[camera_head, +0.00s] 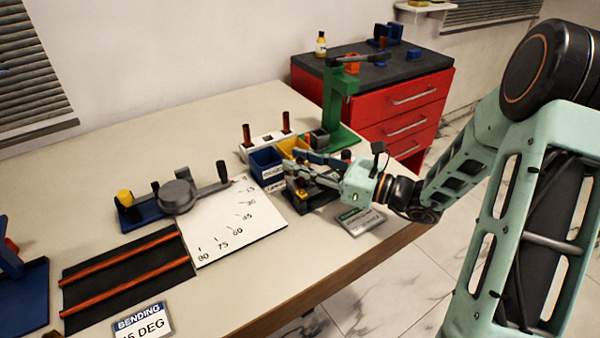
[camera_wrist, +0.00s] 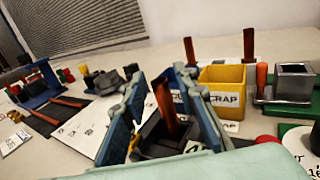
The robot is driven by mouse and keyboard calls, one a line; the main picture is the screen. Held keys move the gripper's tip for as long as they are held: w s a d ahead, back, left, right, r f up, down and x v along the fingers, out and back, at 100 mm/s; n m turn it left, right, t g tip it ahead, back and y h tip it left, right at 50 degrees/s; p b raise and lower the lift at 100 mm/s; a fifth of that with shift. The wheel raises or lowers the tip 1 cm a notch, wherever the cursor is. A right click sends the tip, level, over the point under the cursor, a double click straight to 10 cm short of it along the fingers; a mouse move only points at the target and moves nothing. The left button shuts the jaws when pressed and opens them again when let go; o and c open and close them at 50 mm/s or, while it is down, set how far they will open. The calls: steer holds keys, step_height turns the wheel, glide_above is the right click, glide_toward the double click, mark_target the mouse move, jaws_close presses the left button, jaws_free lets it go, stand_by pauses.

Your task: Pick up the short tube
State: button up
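A short copper tube (camera_wrist: 166,108) shows between my gripper's fingers in the wrist view, tilted, with its lower end at a dark fixture (camera_wrist: 158,138). My gripper (camera_wrist: 162,76) has its two blue fingers spread, one on each side of this tube, with gaps visible. In the head view my gripper (camera_head: 285,162) reaches left over the dark fixture (camera_head: 312,194), beside the bins; its fingers hide the tube there. Two more short copper tubes, left (camera_head: 247,135) and right (camera_head: 286,122), stand upright in a white holder (camera_head: 262,143).
A blue bin (camera_head: 266,166) and a yellow scrap bin (camera_wrist: 222,76) stand near the gripper. A green press (camera_head: 340,100) is behind. A bending tool (camera_head: 178,195), white angle sheet (camera_head: 240,222) and two long copper tubes (camera_head: 125,285) lie left. The front table is mostly clear.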

jaws_close()
steer(key=shift+r, duration=0.15)
